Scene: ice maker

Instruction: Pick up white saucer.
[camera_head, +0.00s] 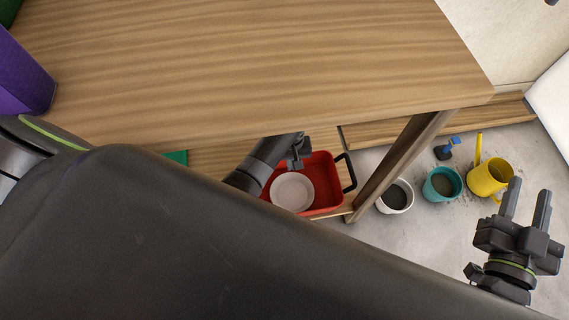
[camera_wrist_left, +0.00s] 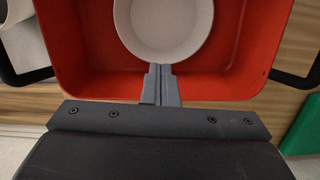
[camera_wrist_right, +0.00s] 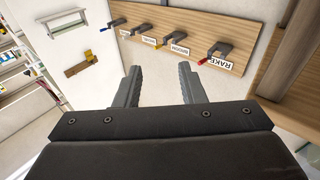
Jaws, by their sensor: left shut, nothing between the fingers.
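The white saucer (camera_head: 292,191) lies inside a red tray (camera_head: 323,172) on the low shelf under the wooden table. My left gripper (camera_head: 300,152) is over the tray beside the saucer. In the left wrist view the saucer (camera_wrist_left: 163,22) is just ahead of the closed fingertips (camera_wrist_left: 161,72), near the middle of the tray (camera_wrist_left: 85,50). Whether the fingertips touch its rim I cannot tell. My right gripper (camera_head: 527,205) is open and empty at the right. It also shows open in the right wrist view (camera_wrist_right: 160,75).
The wooden tabletop (camera_head: 250,70) overhangs the shelf, and a table leg (camera_head: 400,160) stands right of the tray. A white cup (camera_head: 396,197), teal cup (camera_head: 442,184) and yellow watering can (camera_head: 488,178) stand on the floor. The right wrist view shows a rack (camera_wrist_right: 190,40) with labelled hooks.

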